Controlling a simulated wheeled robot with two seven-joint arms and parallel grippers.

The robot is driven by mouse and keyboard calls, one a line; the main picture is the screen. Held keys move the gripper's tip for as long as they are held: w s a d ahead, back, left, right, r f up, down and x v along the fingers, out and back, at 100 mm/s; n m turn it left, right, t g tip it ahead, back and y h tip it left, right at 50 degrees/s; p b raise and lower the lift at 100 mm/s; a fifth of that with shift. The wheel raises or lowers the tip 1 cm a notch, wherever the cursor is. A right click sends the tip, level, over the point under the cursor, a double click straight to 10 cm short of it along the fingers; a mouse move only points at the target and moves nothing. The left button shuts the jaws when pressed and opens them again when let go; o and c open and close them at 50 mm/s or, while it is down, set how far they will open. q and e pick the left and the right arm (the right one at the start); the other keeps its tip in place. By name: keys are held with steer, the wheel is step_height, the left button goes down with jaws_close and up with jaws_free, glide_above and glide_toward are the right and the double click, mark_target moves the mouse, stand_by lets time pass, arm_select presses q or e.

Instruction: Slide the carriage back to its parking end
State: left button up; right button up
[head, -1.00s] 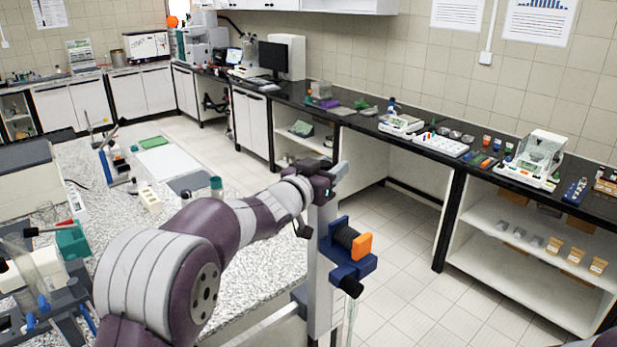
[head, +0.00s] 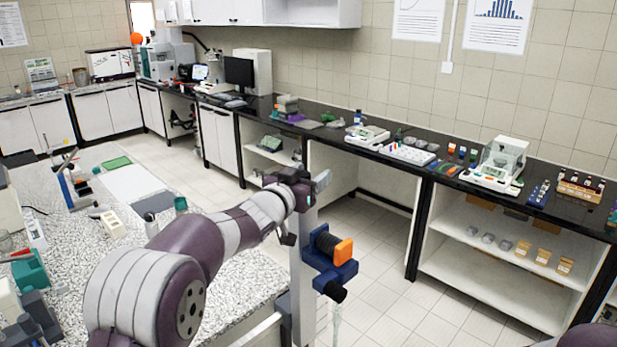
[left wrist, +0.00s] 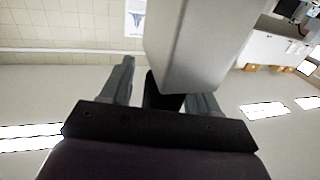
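A grey upright post (head: 303,255) stands at the bench's right edge. A blue block with an orange knob (head: 344,252) and a black ribbed cylinder sits on its side; this looks like the carriage. A black nozzle-like part and a clear tube hang below. My left gripper (head: 318,184) is at the post's top, above the blue block and apart from it. In the left wrist view, its fingers (left wrist: 160,85) are spread, and the grey post (left wrist: 200,45) covers part of one. Whether they touch it is unclear. My right gripper is out of view.
The speckled bench (head: 225,285) carries a stand (head: 75,185), a white board (head: 130,182) and a teal container (head: 30,272). A black counter (head: 420,172) with instruments and open shelves runs along the wall. Tiled floor lies clear between.

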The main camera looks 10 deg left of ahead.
arm_select(q)
steer(key=shift+f, duration=0.1)
steer(key=shift+s+a+f+b, duration=0.15)
steer(key=shift+s+a+b, duration=0.05)
steer(key=shift+s+b, duration=0.2)
steer(key=b+v, duration=0.4)
steer(key=v, duration=0.7)
steer(key=shift+s+r, duration=0.2)
steer(key=shift+s, duration=0.2)
steer(key=shift+a, duration=0.1)
